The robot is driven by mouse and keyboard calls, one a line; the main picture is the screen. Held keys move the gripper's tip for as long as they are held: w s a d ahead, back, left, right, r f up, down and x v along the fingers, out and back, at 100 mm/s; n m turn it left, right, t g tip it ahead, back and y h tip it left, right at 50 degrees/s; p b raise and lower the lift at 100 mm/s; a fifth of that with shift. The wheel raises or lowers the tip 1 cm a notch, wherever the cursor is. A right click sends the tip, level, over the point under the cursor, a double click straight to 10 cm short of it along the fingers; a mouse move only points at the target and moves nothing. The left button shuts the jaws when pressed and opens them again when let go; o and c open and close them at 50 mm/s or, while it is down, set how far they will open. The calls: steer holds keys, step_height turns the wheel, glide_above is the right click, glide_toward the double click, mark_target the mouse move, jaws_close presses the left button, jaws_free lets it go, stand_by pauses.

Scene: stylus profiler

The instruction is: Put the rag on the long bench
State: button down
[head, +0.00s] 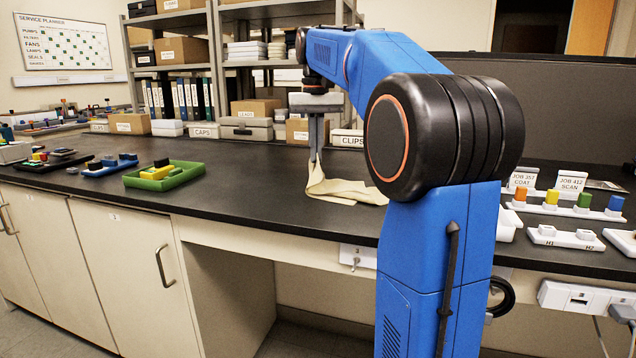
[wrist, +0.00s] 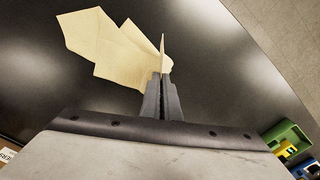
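The cream rag (head: 347,192) is crumpled, with most of it spread on the black top of the long bench (head: 240,208). My gripper (head: 315,158) points down above the bench, with its fingers close together at the rag's raised left part. In the wrist view the fingertips (wrist: 162,76) pinch a thin upright fold of the rag (wrist: 120,50). The rest of the rag fans out flat on the dark surface. My arm hides part of the bench to the right of the rag.
A green tray (head: 187,177) with small parts stands left of the rag, beside a blue tray (head: 108,168). Boxes, including one marked CLIPS (head: 347,138), line the back. White blocks with coloured caps (head: 552,199) stand at the right. Bare bench lies between the green tray and the rag.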

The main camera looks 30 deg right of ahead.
steer(key=shift+f, duration=1.65)
steer(key=c, duration=2.4)
jaws_free()
steer(key=shift+c, duration=0.2)
steer(key=o, duration=1.1)
steer(key=shift+o, duration=0.2)
step_height(320, 180, up, 12)
steer(key=shift+s, duration=0.15)
